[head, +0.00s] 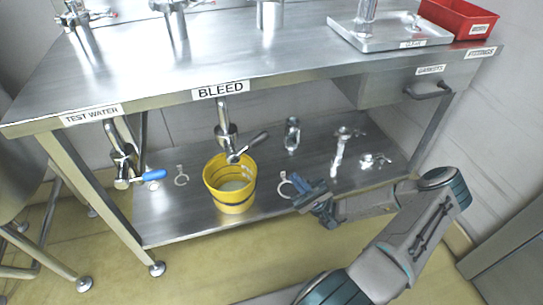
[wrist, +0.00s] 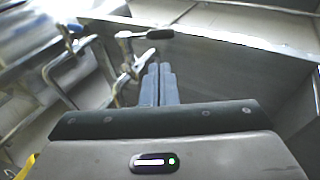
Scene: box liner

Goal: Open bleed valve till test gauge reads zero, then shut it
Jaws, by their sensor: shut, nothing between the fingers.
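The bleed valve (head: 228,140) hangs under the bench edge below the BLEED label (head: 220,90). Its dark-gripped lever (head: 254,144) sticks out to the right. In the wrist view the valve (wrist: 124,45) and its dark lever grip (wrist: 160,33) show beyond my fingertips. A yellow bucket (head: 217,196) stands on the lower shelf below the valve, with pale contents. My gripper (head: 306,196) is shut and empty, to the right of the bucket and apart from the lever. Its fingers (wrist: 159,84) are together in the wrist view. I cannot make out the test gauge in either view.
A blue-handled TEST WATER valve (head: 125,172) hangs at left. Loose metal fittings (head: 340,146) and rings lie on the lower shelf (head: 172,224). A drawer (head: 400,85) with a dark handle is at right. The red bin (head: 457,18) and metal tray (head: 378,39) sit above.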

